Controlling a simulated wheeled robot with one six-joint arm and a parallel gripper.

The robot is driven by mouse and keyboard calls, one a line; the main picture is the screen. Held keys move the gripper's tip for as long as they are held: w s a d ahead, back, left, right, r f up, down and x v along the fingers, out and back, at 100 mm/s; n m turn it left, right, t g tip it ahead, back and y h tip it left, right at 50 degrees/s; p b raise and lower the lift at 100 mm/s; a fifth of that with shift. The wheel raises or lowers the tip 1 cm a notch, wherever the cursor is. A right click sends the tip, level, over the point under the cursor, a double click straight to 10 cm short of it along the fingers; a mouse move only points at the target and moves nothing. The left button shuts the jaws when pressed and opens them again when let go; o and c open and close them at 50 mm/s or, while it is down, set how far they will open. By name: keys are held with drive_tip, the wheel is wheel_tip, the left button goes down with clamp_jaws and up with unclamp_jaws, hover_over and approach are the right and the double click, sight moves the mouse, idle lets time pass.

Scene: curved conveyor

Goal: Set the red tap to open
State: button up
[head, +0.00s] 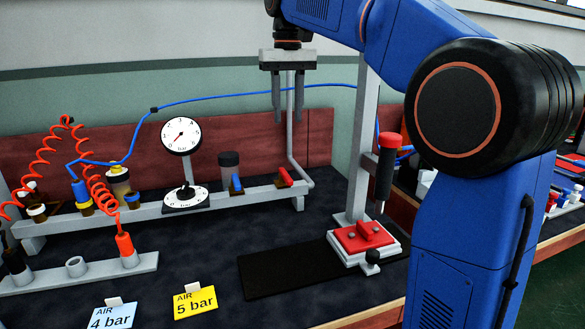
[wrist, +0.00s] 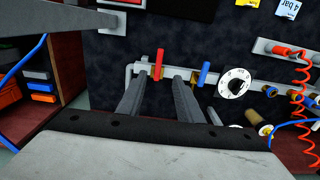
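The red tap (head: 285,177) sits near the right end of the grey rail (head: 258,192), on a brass body. In the wrist view its red handle (wrist: 159,62) lies across the line of the rail. My gripper (head: 287,119) hangs above the back of the bench, fingers down, apart and empty. In the head view it is well above the red tap. In the wrist view the red tap appears between the fingertips (wrist: 159,77), with no contact visible. A blue tap (head: 236,184) stands left of the red tap in the head view.
A pressure gauge (head: 181,137) stands on the rail, left of the taps. A grey pipe (head: 291,135) rises beside the red tap. A grey post (head: 357,150) with a red-topped tool (head: 387,165) stands right. Yellow (head: 195,302) and blue (head: 112,317) cards lie in front.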

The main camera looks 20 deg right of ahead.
sight(288, 176)
drive_tip(key=f, duration=1.1)
drive_tip(key=w+f, duration=0.1)
drive_tip(key=f, duration=0.5)
clamp_jaws()
